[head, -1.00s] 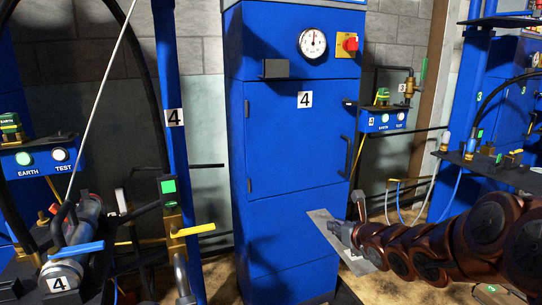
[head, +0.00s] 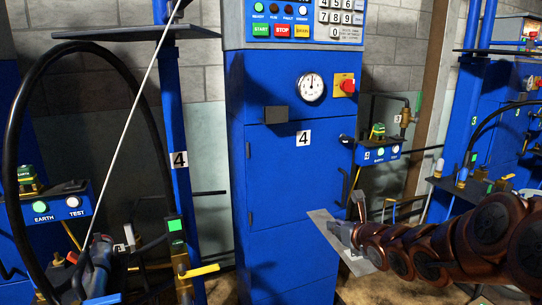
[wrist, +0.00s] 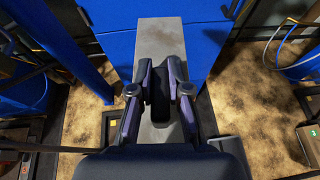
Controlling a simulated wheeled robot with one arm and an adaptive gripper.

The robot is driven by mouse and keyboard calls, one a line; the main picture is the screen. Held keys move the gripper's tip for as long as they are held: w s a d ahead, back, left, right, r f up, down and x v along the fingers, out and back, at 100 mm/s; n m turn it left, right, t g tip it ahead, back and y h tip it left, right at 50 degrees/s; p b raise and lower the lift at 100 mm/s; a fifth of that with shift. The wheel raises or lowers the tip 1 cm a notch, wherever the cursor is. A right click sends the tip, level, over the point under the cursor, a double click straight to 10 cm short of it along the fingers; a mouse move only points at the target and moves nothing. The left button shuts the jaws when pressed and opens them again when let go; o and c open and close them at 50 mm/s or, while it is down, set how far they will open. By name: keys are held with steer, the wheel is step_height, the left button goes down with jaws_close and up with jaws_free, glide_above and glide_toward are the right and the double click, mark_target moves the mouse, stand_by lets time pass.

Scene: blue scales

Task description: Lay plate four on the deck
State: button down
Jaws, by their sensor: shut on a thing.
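A flat grey metal plate (head: 322,222) is held out in front of the blue cabinet in the head view. In the wrist view the plate (wrist: 160,38) stretches away from my gripper, past both sides of the fingers. My gripper (head: 345,233) is shut on the plate. The gripper's dark fingers (wrist: 160,75) cover part of the plate in the wrist view.
A tall blue cabinet (head: 285,185) labelled 4 stands ahead, with a gauge (head: 311,88) and red knob. At left are a blue post (head: 176,120) labelled 4, a black hose (head: 20,120) and a thin pale rod. Another blue station (head: 465,110) stands right. Tan floor lies below.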

step_height(320, 180, up, 25)
steer(key=p, duration=2.4)
